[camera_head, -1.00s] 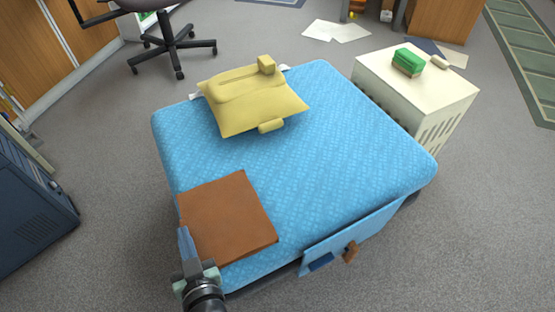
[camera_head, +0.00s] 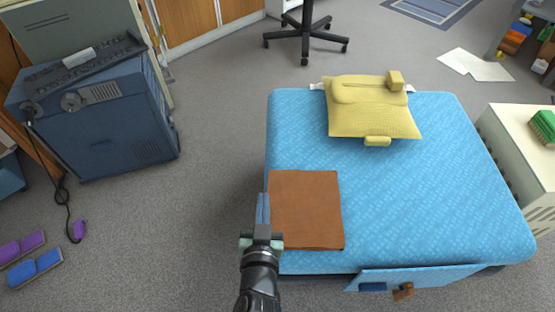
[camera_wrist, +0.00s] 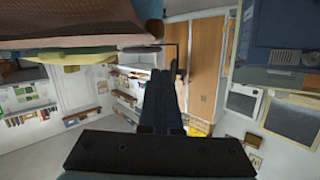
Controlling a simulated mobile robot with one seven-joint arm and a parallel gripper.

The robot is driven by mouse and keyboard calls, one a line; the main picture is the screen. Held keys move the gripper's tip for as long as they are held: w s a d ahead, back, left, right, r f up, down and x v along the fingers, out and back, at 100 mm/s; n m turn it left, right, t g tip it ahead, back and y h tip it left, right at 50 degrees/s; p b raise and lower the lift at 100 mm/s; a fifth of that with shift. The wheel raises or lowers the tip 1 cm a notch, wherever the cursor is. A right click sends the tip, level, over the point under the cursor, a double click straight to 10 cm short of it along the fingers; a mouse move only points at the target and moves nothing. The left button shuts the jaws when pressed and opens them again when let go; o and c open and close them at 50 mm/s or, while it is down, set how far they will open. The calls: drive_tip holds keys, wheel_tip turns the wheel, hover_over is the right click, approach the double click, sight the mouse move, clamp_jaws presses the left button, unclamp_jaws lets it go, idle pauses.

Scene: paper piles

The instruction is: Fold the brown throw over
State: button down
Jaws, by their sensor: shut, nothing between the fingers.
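The brown throw (camera_head: 308,209) lies flat as a rough square on the front left corner of the blue bed (camera_head: 420,215). My gripper (camera_head: 262,205) is at the throw's left edge, with its fingers pointing away from me along the bed's left side. The fingers are shut and appear empty. In the wrist view the shut fingers (camera_wrist: 160,105) stand in the middle. I cannot tell whether the fingers touch the throw.
A yellow pillow (camera_head: 372,107) with small yellow items lies at the bed's far end. A white cabinet (camera_head: 505,145) with a green item (camera_head: 543,126) stands right of the bed. A dark blue machine (camera_head: 95,115) stands at left. Grey floor is free between it and the bed.

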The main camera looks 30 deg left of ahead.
drive_tip(key=r+p+v, duration=0.1)
drive_tip(key=v, duration=0.9)
drive_tip(key=shift+s+a, duration=0.1)
